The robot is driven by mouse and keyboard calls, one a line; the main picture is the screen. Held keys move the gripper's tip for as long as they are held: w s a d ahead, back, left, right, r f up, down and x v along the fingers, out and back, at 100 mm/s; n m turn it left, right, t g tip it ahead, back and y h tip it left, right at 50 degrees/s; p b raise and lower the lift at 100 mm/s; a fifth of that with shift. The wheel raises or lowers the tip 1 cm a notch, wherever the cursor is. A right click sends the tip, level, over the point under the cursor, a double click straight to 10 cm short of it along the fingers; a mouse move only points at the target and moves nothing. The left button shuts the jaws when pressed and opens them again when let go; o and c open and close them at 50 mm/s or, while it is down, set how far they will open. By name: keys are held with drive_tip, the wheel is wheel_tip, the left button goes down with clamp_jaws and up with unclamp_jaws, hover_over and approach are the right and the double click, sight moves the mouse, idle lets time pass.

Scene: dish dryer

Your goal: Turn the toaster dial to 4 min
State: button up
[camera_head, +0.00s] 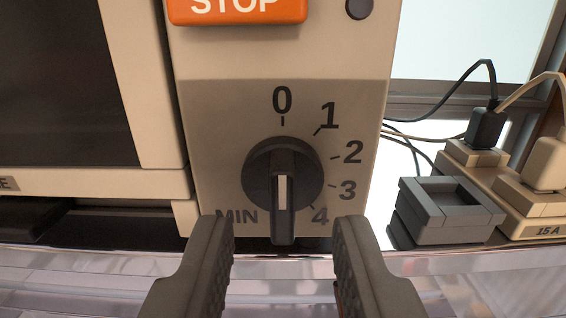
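The toaster dial (258,180) is a round black knob on the beige front panel, with a raised grip bar (283,225) across it. The bar stands vertical, in line with the 0 mark, and has a white line on the upper part of its front face. The numbers 0, 1, 2, 3 and 4 (320,215) run clockwise from the top, with MIN at lower left. My gripper (283,240) is open, its fingers low in the view on either side of the bar's lower end. Neither finger visibly touches the dial.
An orange STOP button (238,10) sits above the dial. A dark toaster door (65,80) is at left. At right are a grey box-like object (450,212) and a power strip (540,205) with plugs and cables. A pale, glossy surface lies below the panel.

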sight(283, 191)
drive_tip(key=shift+w, duration=1.35)
clamp_jaws()
